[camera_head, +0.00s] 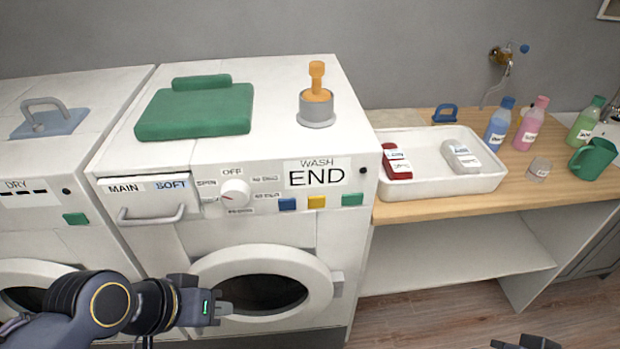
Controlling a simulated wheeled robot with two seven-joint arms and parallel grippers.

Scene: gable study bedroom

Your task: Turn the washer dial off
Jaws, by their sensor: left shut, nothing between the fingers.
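The washer (280,238) stands in the middle, with a display reading WASH END. Its round white dial (235,193) has a small red mark near its upper side and sits below the printed word OFF; I cannot tell exactly where the mark points. My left gripper (222,308) is shut and empty. It is low in front of the washer's round door (262,285), below the dial and apart from it in the picture. Only a dark bit of my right gripper (527,342) shows at the bottom edge, and its fingers cannot be made out.
A detergent drawer (150,198) with a bar handle is left of the dial. Blue, yellow and green buttons (317,202) are to its right. A dryer (48,200) stands at left. A wooden counter (440,212) at right bears a white tray (440,185) and bottles.

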